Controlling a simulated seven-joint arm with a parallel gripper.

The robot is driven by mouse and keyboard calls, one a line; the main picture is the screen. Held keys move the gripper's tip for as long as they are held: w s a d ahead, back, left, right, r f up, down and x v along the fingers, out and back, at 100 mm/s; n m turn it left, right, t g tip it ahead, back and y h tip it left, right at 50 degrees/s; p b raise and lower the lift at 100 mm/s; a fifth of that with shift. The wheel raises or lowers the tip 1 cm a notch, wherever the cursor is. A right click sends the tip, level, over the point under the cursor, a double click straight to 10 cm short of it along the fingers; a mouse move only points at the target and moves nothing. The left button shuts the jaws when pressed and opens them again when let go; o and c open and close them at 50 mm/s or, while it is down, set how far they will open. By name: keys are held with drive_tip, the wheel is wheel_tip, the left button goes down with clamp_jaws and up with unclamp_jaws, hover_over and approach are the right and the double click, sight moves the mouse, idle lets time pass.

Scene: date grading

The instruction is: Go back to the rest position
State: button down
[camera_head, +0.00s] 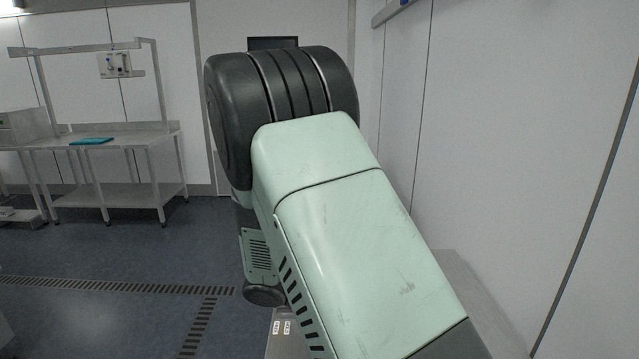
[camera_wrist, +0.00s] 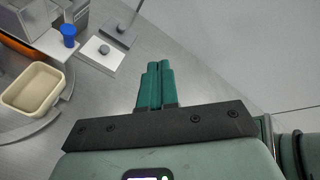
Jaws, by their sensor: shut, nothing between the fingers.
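My gripper (camera_wrist: 156,82) shows in the wrist view as green fingers pressed together, shut and empty. It hangs over a grey metal worktop (camera_wrist: 180,80) and touches nothing that I can see. In the head view my own pale green and black arm fills the middle, bent over at a joint. The gripper is hidden in that view.
In the wrist view, a cream tray (camera_wrist: 33,88), a blue cylinder (camera_wrist: 68,34), a white plate (camera_wrist: 98,60) with a small dark item and a grey block (camera_wrist: 119,34) stand left. The head view shows a steel table (camera_head: 120,138) left and a wall (camera_head: 520,130) right.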

drive_tip(key=s+r+m+t+y, duration=0.4)
drive_tip(key=s+r+m+y, duration=0.9)
drive_tip(key=s+r+m, duration=0.6)
wheel_tip(320, 180, up, 3)
drive_tip(key=m, duration=0.8)
drive_tip(key=shift+s+d+f+t, duration=0.2)
drive_tip(key=shift+s+d+t, duration=0.05)
drive_tip(key=shift+t, duration=0.05)
